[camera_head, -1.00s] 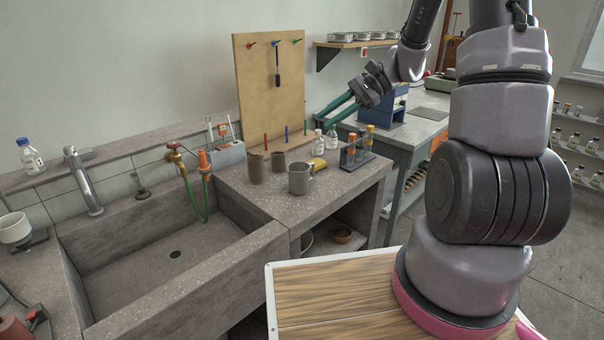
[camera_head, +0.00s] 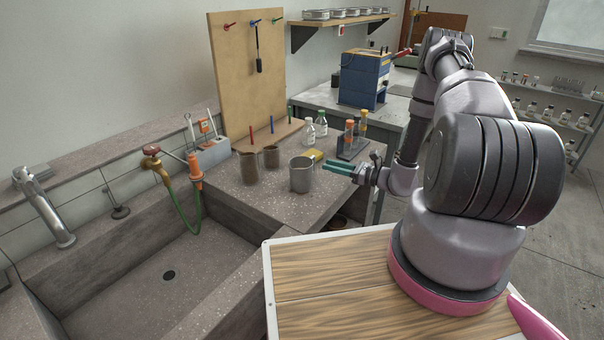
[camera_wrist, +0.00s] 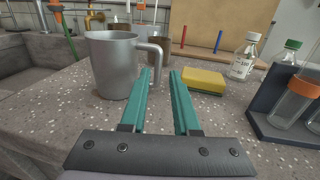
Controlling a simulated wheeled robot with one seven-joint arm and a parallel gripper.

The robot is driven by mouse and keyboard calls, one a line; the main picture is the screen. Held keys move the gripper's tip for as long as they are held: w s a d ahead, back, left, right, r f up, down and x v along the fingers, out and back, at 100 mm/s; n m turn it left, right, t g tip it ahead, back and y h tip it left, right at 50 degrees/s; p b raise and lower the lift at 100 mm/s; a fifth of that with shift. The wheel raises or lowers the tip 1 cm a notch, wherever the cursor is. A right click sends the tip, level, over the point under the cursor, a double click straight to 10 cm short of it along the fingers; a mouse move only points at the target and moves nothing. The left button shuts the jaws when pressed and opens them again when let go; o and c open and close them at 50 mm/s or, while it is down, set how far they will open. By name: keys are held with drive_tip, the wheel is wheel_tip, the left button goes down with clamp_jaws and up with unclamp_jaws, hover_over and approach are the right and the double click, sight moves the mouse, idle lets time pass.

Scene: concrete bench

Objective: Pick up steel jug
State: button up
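The steel jug (camera_head: 301,175) is a grey metal cup standing upright on the speckled bench beside the sink. In the wrist view the jug (camera_wrist: 113,66) is at the left of centre, with its handle on its right side. My gripper (camera_head: 338,169) has green fingers and is to the right of the jug, pointing towards it.
A yellow sponge (camera_wrist: 203,82) lies right of the fingers. A test-tube rack (camera_head: 352,147) and small bottles (camera_head: 321,124) stand behind. Two brown beakers (camera_head: 249,168) are left of the jug. The sink (camera_head: 150,283) lies left, and a pegboard (camera_head: 235,85) stands at the back.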

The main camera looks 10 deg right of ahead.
sight(305, 159)
drive_tip(key=x, duration=1)
drive_tip(key=shift+s, duration=0.1)
clamp_jaws()
idle(1.2)
